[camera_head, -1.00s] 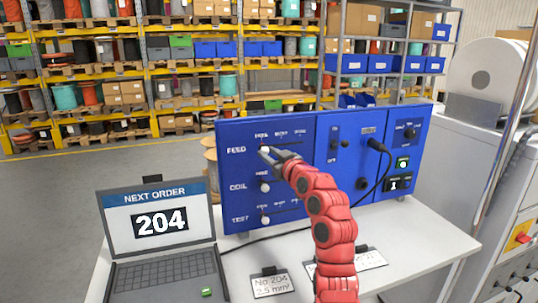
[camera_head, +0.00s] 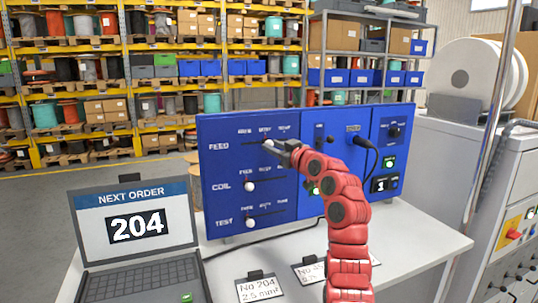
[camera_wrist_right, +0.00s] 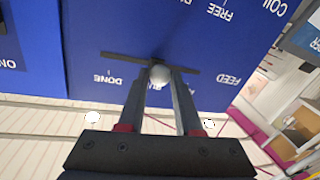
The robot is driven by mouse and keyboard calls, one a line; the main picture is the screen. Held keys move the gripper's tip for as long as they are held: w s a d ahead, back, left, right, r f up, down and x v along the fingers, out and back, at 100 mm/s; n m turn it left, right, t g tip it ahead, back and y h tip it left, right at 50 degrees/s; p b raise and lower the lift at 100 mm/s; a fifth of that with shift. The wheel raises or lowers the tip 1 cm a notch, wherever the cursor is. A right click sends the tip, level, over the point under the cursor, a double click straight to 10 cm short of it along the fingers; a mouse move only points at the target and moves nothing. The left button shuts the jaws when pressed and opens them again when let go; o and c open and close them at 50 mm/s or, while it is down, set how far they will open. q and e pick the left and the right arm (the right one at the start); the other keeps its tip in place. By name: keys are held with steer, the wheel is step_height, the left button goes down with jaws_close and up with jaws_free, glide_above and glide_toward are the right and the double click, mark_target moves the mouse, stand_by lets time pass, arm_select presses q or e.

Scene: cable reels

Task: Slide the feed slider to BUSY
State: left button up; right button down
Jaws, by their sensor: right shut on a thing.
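The blue panel (camera_head: 221,175) has a FEED slider at its top, with labels FREE, BUSY and DONE. My right gripper (camera_head: 269,145) is shut on the white feed slider knob, which sits under the middle label, BUSY. In the right wrist view the round knob (camera_wrist_right: 159,74) is between the fingertips of the gripper (camera_wrist_right: 161,80), on its dark slot, in line with the partly hidden BUSY label. DONE and FREE lie to either side. My left gripper is not in view.
The COIL knob (camera_head: 249,187) and TEST knob (camera_head: 250,223) sit below, at the left of their slots. A laptop (camera_head: 135,225) reading 204 stands at left. Label cards (camera_head: 260,288) lie on the white table. A black cable (camera_head: 377,172) hangs at the panel's right.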

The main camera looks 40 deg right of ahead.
steer(key=c, duration=0.6)
jaws_free()
steer(key=s+b, duration=0.2)
steer(key=s, duration=0.3)
steer(key=s+a+b, duration=0.1)
steer(key=s+b, duration=0.1)
steer(key=s, duration=0.4)
steer(key=s+b, duration=0.1)
steer(key=s, duration=0.5)
steer(key=shift+s+a+b, duration=0.2)
steer(key=shift+a+b, duration=0.05)
steer(key=shift+b, duration=0.15)
